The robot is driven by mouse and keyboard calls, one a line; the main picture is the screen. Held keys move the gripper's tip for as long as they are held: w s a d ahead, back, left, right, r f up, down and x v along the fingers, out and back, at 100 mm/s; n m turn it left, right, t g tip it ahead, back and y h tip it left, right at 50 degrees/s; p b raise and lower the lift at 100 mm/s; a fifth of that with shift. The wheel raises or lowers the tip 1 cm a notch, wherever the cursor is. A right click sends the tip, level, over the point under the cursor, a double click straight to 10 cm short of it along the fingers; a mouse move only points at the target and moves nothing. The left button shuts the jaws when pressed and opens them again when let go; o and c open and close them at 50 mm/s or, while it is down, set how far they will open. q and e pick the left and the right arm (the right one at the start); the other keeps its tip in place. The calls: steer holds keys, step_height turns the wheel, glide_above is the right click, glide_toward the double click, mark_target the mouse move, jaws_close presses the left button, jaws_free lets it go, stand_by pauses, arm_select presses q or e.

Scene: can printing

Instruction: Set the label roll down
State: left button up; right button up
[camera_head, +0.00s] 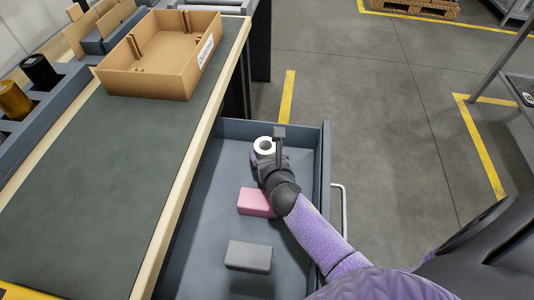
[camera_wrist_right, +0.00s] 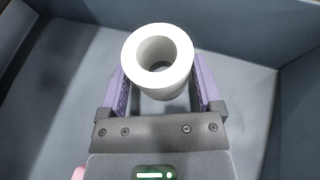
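A white label roll (camera_head: 264,146) shows at the far part of an open grey drawer (camera_head: 222,190) in the head view. My right gripper (camera_head: 267,153) reaches down into the drawer at the roll. In the right wrist view the roll (camera_wrist_right: 158,58) stands with its open end facing the camera, between the two purple fingers of my right gripper (camera_wrist_right: 160,88). The fingers lie along both sides of the roll and appear closed on it. Whether the roll's lower end touches the drawer floor is hidden. My left gripper is not in view.
A pink block (camera_head: 256,202) and a grey block (camera_head: 248,256) lie in the drawer nearer to me. The table (camera_head: 95,190) with a cardboard box (camera_head: 160,55) stands to the left. The drawer walls stand close around the right gripper.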

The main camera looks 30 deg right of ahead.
mark_target(268, 155)
steer(key=shift+o, duration=0.7)
steer(key=shift+s+f, duration=0.15)
steer(key=shift+f, duration=0.15)
steer(key=shift+r, duration=0.15)
steer(key=shift+r+p, duration=0.55)
steer(key=shift+p, duration=0.05)
steer(key=p+v, duration=0.1)
steer(key=v, duration=0.2)
steer(key=shift+s+r+p, duration=0.2)
steer(key=shift+r+p, duration=0.1)
steer(key=shift+p, duration=0.1)
steer(key=p+v, duration=0.2)
steer(key=v, duration=0.6)
steer(key=shift+s, duration=0.15)
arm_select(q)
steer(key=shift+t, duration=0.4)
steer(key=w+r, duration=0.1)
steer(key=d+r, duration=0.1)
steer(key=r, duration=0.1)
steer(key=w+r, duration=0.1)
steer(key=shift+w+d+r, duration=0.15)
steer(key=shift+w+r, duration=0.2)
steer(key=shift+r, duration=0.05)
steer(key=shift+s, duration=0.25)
